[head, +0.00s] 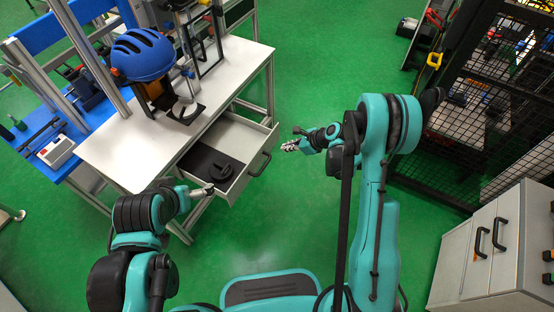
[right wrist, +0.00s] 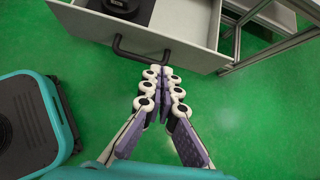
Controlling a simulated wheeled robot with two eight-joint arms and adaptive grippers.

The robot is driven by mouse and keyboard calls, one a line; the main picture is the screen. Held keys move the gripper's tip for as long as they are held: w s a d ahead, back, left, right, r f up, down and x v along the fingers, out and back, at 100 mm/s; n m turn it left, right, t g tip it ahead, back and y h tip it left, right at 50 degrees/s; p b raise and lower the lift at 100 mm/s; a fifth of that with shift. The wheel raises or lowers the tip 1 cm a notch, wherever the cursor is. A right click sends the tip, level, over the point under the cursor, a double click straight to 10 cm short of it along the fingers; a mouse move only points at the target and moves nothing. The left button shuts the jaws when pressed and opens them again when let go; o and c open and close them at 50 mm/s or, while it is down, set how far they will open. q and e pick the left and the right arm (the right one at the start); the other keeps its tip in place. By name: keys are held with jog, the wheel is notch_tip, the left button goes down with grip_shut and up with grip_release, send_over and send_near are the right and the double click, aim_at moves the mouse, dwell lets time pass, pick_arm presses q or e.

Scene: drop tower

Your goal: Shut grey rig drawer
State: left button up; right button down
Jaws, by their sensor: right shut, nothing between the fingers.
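The grey rig drawer (head: 243,137) stands pulled out under the white-topped rig table, with its inside showing. A black tray insert and a black object (head: 222,170) lie in it. Its dark bar handle (head: 260,164) is on the front panel, which also shows in the right wrist view (right wrist: 185,47). My right gripper (head: 291,147) is shut and empty in front of the drawer, to the right of the handle. In the right wrist view its fingertips (right wrist: 164,75) are just below the handle (right wrist: 140,54); contact is unclear. My left gripper (head: 207,190) is by the drawer's near corner; its jaws are too small to read.
A blue helmet (head: 142,54) sits on the rig above the white tabletop (head: 115,150). A grey cabinet (head: 492,246) with dark handles stands at the lower right, below a black mesh cage (head: 480,80). The green floor in front of the drawer is clear.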

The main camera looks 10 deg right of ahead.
aim_at(259, 151)
jog(key=shift+m, duration=0.5)
jog(key=b+x, duration=0.4)
jog(key=x, duration=0.9)
jog(key=shift+b, duration=0.4)
pick_arm(q)
jog(key=shift+s+d+f, duration=0.1)
jog(key=shift+f, duration=1.2)
jog(key=shift+s+d+f, duration=0.1)
jog(key=shift+f, duration=1.2)
pick_arm(e)
jog(key=shift+w+a+r, duration=0.2)
jog(key=shift+w+a, duration=0.15)
jog(key=shift+a, duration=0.15)
